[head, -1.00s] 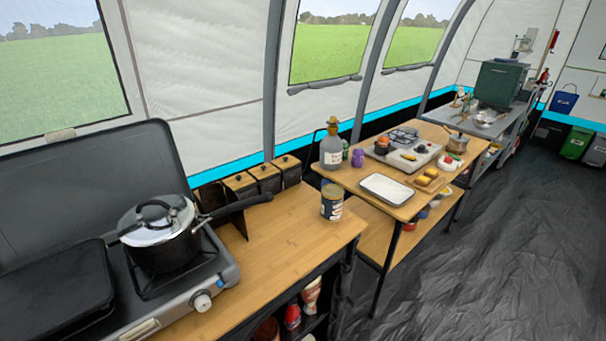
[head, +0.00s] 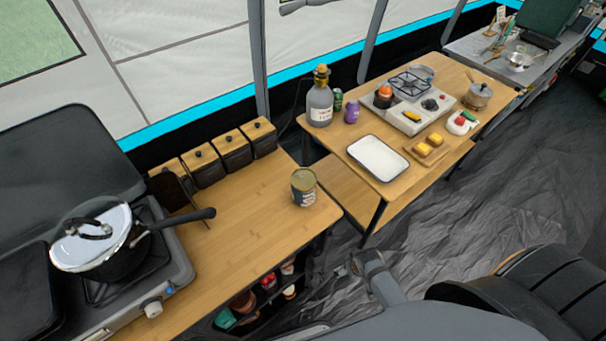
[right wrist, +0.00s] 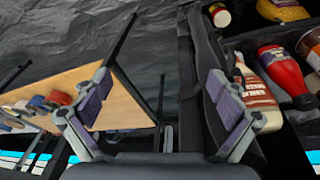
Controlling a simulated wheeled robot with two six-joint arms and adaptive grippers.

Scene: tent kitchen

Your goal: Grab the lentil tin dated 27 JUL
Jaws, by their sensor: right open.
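A tin (head: 304,188) with a dark and pale label and a gold-coloured lid stands upright on the near wooden counter (head: 250,225), close to its right end, in the head view. Its date is too small to read, and I cannot tell whether it holds lentils. My right gripper (right wrist: 160,115) is open and empty in the right wrist view, its two purple-padded fingers wide apart. It is apart from the tin, which does not show in that view. My left gripper is not in view.
A lidded pot (head: 98,237) on a stove is left of the tin, its handle reaching over the counter. Several dark boxes (head: 235,152) line the back. A second table holds a white tray (head: 378,158) and a bottle (head: 319,98). Bottles (right wrist: 280,73) fill a shelf.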

